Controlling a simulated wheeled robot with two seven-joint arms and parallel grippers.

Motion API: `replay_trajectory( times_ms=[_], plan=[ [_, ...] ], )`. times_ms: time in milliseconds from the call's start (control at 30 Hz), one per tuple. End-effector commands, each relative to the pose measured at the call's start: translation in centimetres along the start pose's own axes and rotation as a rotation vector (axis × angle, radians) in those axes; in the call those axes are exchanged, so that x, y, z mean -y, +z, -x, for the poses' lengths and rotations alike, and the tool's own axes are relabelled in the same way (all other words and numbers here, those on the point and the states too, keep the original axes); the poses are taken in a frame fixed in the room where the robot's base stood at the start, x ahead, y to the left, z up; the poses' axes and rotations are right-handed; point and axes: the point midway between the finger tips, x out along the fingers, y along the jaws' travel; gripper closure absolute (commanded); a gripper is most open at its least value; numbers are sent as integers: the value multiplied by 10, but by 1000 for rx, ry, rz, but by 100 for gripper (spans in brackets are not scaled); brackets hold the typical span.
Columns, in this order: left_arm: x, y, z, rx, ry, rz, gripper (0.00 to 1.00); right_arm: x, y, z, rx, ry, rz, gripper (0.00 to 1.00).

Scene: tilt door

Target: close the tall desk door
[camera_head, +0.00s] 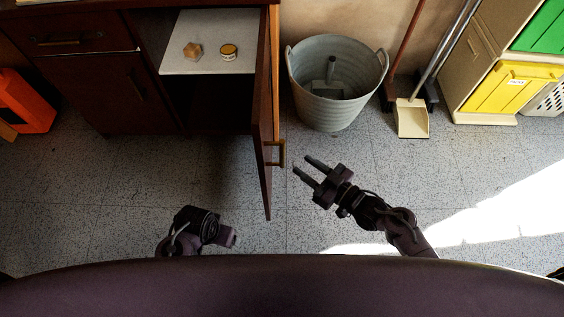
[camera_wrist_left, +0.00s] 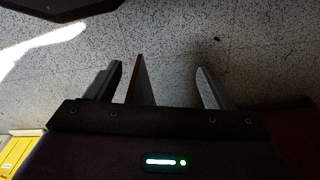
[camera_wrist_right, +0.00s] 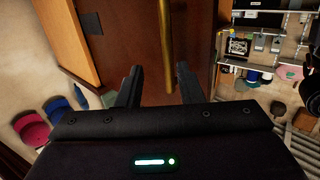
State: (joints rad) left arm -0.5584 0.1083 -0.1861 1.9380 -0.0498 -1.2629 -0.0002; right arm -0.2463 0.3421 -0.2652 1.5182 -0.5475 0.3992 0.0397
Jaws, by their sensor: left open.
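The tall desk door (camera_head: 264,150) is dark red-brown and stands swung open, seen nearly edge-on in the head view. Its brass handle (camera_head: 281,153) is on the door's right face. My right gripper (camera_head: 302,164) is open and empty, just right of the handle and apart from it. In the right wrist view the handle (camera_wrist_right: 167,45) shows ahead between the open fingers. My left gripper (camera_wrist_left: 159,68) is open; the door's thin edge (camera_wrist_left: 142,85) shows between its fingers, contact unclear. In the head view the left wrist is low, left of the door; its fingers are hard to make out.
The desk (camera_head: 100,85) has a pale shelf (camera_head: 212,50) holding a small wooden block (camera_head: 192,51) and a round tin (camera_head: 229,52). A grey bucket (camera_head: 330,105) stands right of the door, with a dustpan (camera_head: 411,120) beyond. The floor around the door is clear.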

Motion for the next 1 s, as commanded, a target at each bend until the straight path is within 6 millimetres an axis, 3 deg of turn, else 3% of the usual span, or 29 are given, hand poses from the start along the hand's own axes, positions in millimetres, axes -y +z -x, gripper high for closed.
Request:
replay_trajectory(
  times_ms=[200,633,1000],
  plan=[
    [-1,-3,17,0,-1,-5,24,9,-20,-12,-67,-47,20,67],
    [-3,-3,42,6,0,-14,24,11,-23,-74,-64,-44,18,67],
    [-4,-2,47,8,1,-15,24,12,-23,-82,-61,-44,19,67]
  ],
)
